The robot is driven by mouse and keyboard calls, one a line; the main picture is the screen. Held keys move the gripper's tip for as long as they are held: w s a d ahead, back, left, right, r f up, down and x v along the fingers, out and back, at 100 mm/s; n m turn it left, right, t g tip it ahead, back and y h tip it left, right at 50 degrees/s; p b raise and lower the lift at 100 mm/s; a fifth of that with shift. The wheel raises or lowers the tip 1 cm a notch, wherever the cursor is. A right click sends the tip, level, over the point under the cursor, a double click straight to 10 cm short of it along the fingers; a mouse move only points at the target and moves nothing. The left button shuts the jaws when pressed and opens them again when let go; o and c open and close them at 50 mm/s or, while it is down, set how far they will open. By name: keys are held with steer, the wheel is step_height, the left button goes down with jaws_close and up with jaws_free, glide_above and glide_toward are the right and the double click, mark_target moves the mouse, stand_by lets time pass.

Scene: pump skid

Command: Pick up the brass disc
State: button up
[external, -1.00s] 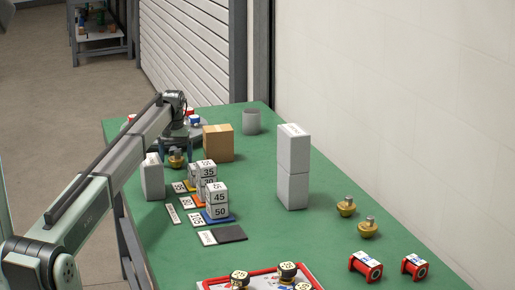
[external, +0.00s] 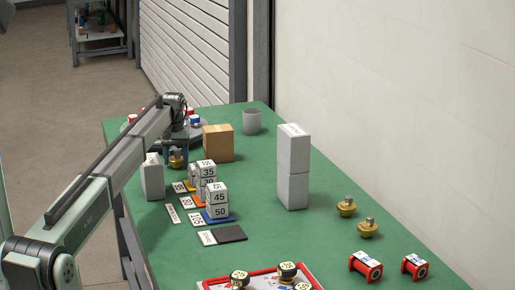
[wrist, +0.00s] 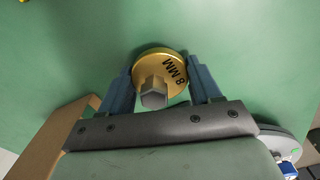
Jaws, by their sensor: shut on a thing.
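The brass disc (wrist: 172,66) is a round gold piece marked "8 MM" with a grey hex stud on it. In the wrist view it sits between the two blue fingers of my gripper (wrist: 160,84), which is shut on it. In the external view the disc (external: 177,160) shows at the far left of the green table, under my gripper (external: 176,152). I cannot tell whether it touches the table.
A cardboard box (external: 218,143) stands just right of my gripper and a white block (external: 152,177) stands in front-left. Numbered blocks (external: 217,198) stand nearer. A round grey platform (wrist: 280,145) lies behind.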

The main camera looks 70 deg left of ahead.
steer(key=shift+r, duration=0.15)
step_height(320, 180, up, 10)
step_height(320, 180, up, 18)
steer(key=w+d+m, duration=0.3)
steer(key=w+d, duration=0.7)
steer(key=d, duration=0.1)
steer(key=w+d+m, duration=0.3)
steer(key=w+d, duration=0.7)
steer(key=d, duration=0.2)
steer(key=w+d+m, duration=0.3)
steer(key=w+d, duration=0.7)
steer(key=d, duration=0.1)
steer(key=shift+d, duration=0.35)
steer(key=w+d+m, duration=0.3)
steer(key=d, duration=1.2)
steer(key=w+d+m, duration=0.3)
steer(key=w+d, duration=0.1)
steer(key=d, duration=1.1)
steer(key=w+d+m, duration=0.3)
steer(key=d, duration=1.2)
steer(key=shift+d+f, duration=0.15)
steer(key=shift+f, duration=13.85)
